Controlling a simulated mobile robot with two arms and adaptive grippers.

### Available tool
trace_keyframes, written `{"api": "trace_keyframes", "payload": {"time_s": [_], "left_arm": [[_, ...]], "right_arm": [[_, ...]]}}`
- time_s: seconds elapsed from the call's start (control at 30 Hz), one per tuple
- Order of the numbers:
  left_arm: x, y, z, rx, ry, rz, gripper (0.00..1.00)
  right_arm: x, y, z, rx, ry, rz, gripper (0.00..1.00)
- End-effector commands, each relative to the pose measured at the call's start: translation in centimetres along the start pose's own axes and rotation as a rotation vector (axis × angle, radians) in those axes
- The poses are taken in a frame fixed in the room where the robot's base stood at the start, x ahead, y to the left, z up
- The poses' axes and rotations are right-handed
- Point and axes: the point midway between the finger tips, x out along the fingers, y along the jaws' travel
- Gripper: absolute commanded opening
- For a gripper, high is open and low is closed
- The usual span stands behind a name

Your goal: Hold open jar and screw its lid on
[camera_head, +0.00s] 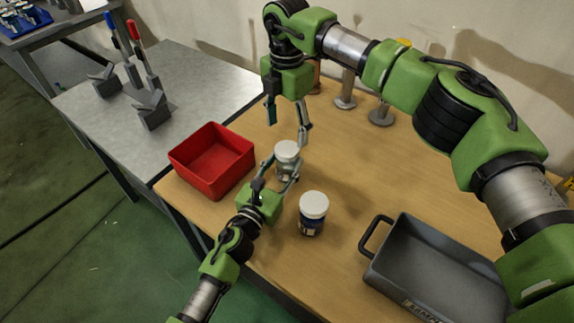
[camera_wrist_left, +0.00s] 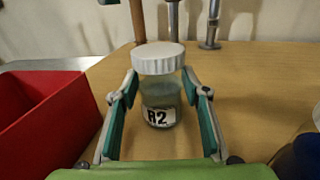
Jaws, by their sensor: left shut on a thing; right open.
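A clear glass jar (camera_wrist_left: 160,100) labelled R2 stands upright on the wooden table; it also shows in the head view (camera_head: 286,170). A white ribbed lid (camera_wrist_left: 158,58) sits on its top, also visible in the head view (camera_head: 287,149). I cannot tell how tightly it is seated. My left gripper (camera_wrist_left: 160,88) is shut on the jar, one finger on each side below the lid. My right gripper (camera_head: 287,124) is open and empty, pointing down just above and behind the lid; its fingers are apart from the lid.
A red bin (camera_head: 213,160) stands left of the jar. A second, blue-labelled jar with a white lid (camera_head: 312,212) stands close at the right. A grey handled tray (camera_head: 440,270) lies further right. Metal posts (camera_head: 345,90) stand behind. Bare table (camera_head: 350,170) lies right of the jar.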

Motion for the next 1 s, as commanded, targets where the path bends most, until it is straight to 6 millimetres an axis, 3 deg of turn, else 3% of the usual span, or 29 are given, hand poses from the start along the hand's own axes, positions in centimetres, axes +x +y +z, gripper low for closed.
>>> {"api": "trace_keyframes", "payload": {"time_s": [0.1,0.3,0.67,0.7,0.77,1.0], "left_arm": [[0.0,0.0,0.0,0.0,0.0,0.0,0.0],[0.0,0.0,0.0,0.0,0.0,0.0,0.0],[0.0,0.0,0.0,0.0,0.0,0.0,0.0],[0.0,0.0,0.0,0.0,0.0,0.0,0.45],[0.0,0.0,0.0,0.0,0.0,0.0,0.6],[0.0,0.0,0.0,0.0,0.0,0.0,0.62]], "right_arm": [[-2.5,0.1,0.1,0.001,-0.002,0.002,0.63],[-5.2,0.1,0.0,-0.001,-0.001,0.001,0.63],[-5.8,0.0,0.0,0.0,0.0,-0.001,0.63],[-5.8,0.0,0.0,0.0,0.0,-0.001,0.63],[-5.8,0.0,0.0,0.0,0.0,-0.001,0.63],[-5.8,0.0,0.0,0.0,0.0,-0.001,0.63]]}}
